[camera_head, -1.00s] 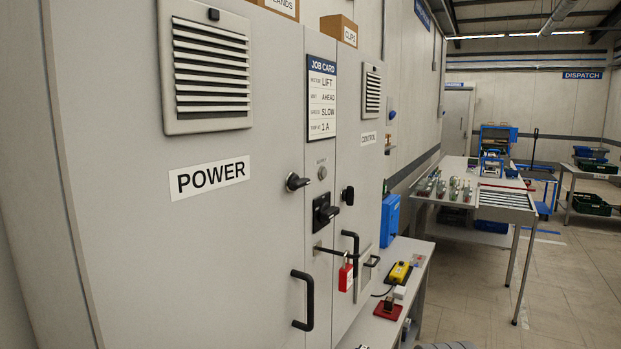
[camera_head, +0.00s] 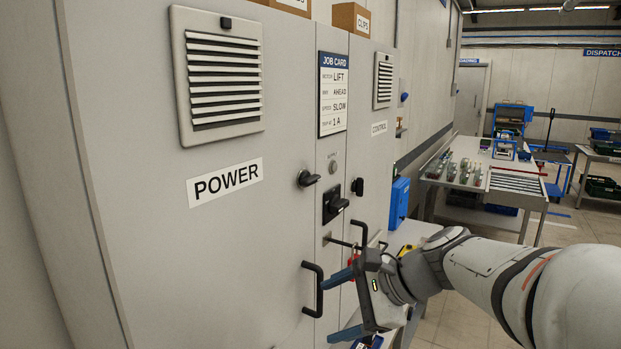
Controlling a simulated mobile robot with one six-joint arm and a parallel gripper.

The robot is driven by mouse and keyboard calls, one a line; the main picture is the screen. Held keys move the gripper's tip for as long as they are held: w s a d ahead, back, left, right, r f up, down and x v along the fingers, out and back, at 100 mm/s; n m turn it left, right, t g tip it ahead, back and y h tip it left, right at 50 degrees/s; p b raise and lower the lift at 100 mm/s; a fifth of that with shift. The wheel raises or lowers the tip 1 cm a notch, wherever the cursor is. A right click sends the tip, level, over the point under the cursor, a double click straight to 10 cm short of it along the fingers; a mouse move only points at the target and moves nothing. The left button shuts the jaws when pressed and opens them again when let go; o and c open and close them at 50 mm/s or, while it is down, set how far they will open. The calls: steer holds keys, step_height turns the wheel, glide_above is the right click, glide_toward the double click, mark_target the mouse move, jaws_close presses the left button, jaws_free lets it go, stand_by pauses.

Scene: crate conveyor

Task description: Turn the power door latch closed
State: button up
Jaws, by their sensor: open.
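The power door latch (camera_head: 309,179) is a small black turn handle near the right edge of the grey power door (camera_head: 225,250). Its lever points roughly sideways to the right. The door bears a POWER label (camera_head: 225,183) and looks flush with the cabinet front. My gripper (camera_head: 326,311) is open and empty, with two blue fingers spread one above the other. It is below and slightly right of the latch, near the black door handle (camera_head: 314,290), and apart from the latch. Whether it touches the door handle I cannot tell.
A black rotary switch (camera_head: 334,206) and a job card (camera_head: 332,94) are on the centre strip. The control door latch (camera_head: 357,187) stands upright to the right. A rod with a red padlock, mostly hidden, sits behind my gripper. A workbench (camera_head: 485,178) stands farther back.

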steer(key=w+r+m+t+y+p, duration=0.1)
steer(key=w+r+m+t+y, duration=0.15)
steer(key=w+r+m, duration=0.45)
steer(key=m+t+y+p, duration=0.2)
steer(key=m+t+y, duration=0.1)
glide_toward(316, 180)
steer(key=x, duration=0.3)
steer(key=p+x, duration=0.2)
steer(key=x, duration=0.4)
steer(key=shift+w+a, duration=0.15)
steer(key=shift+a, duration=0.05)
steer(key=shift+c, duration=0.4)
steer(key=c, duration=0.9)
